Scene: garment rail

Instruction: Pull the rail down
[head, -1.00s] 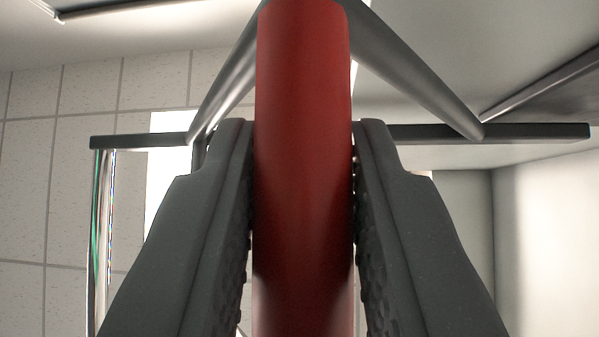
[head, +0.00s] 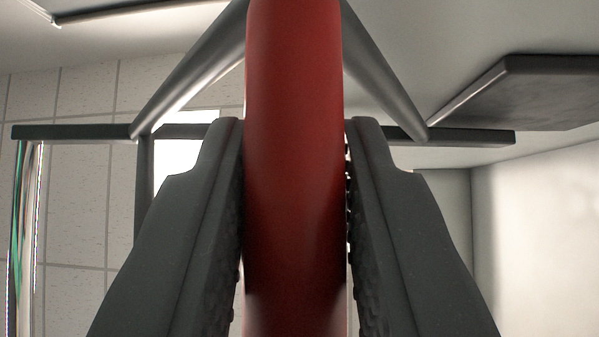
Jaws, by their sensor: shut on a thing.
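A thick red bar (head: 294,150) runs upright through the middle of the head view, from the top edge to the bottom edge. My gripper (head: 296,130) is shut on it, with one dark grey finger on each side. A dark horizontal rail (head: 72,132) crosses behind the fingers. Two grey slanting struts come down to it, one on the left (head: 190,85) and one on the right (head: 385,85). The middle of the rail is hidden behind the red bar and my fingers. The lower end of the red bar is out of view.
Coloured hanging strips (head: 25,230) show at the left below the rail's end. A dark panel (head: 530,90) juts in at the upper right. A tiled wall (head: 80,220) is behind on the left, and a pale wall (head: 545,240) on the right.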

